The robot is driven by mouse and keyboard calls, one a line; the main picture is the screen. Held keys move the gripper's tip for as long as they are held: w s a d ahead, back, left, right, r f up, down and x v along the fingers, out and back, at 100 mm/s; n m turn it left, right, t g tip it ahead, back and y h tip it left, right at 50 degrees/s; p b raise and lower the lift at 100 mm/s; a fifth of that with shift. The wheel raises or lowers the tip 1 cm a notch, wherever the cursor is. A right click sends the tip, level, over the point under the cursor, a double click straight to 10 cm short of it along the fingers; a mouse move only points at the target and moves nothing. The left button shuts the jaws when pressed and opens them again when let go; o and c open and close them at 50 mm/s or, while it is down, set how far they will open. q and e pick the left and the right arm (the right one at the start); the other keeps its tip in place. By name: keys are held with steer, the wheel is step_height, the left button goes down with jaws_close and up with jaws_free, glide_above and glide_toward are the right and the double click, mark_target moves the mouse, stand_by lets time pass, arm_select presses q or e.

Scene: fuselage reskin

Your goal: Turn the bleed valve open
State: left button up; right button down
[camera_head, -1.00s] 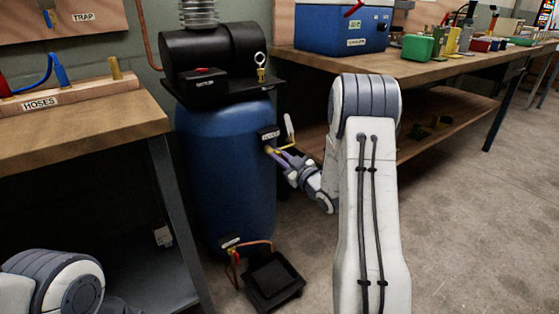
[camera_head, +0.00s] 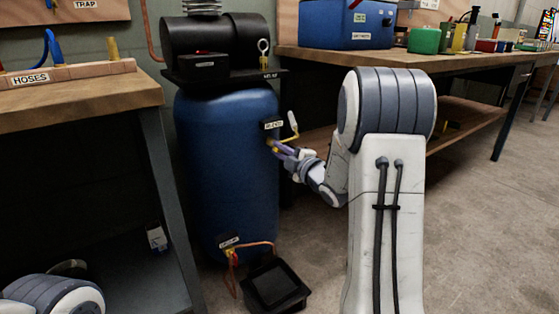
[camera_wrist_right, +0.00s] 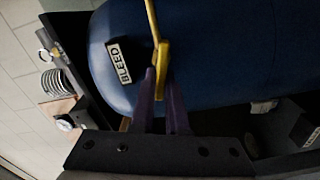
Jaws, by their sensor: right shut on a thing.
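The bleed valve (camera_head: 272,142) is a small yellow fitting on the side of the blue tank (camera_head: 232,180), just below a label reading BLEED (camera_head: 273,125). A thin yellow pipe with a pale end (camera_head: 293,122) rises beside it. My right gripper (camera_head: 280,148) reaches the valve from the right. In the right wrist view, the purple fingers of the right gripper (camera_wrist_right: 163,85) are shut on the yellow valve handle (camera_wrist_right: 162,58), with the BLEED label (camera_wrist_right: 119,62) beside it. The left gripper is out of view; only part of my left arm shows at bottom left.
A black tray (camera_head: 275,285) sits on the floor under a copper drain pipe (camera_head: 258,243). A wooden bench with hoses (camera_head: 80,105) stands left, and a long workbench (camera_head: 420,62) with a blue box (camera_head: 346,24) stands right. Open floor lies at right.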

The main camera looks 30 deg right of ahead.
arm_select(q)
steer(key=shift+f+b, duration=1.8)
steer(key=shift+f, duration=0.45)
arm_select(e)
steer(key=shift+f+n, duration=0.2)
steer(key=shift+n, duration=0.7)
steer(key=shift+f+n, duration=0.2)
steer(key=shift+n, duration=0.7)
steer(key=c, duration=0.9)
jaws_free()
steer(key=shift+r, duration=0.1)
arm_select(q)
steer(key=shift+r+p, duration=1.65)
arm_select(e)
steer(key=shift+s+d, duration=0.2)
steer(key=shift+s, duration=2.45)
steer(key=shift+s+d, duration=0.15)
steer(key=shift+s, duration=2.45)
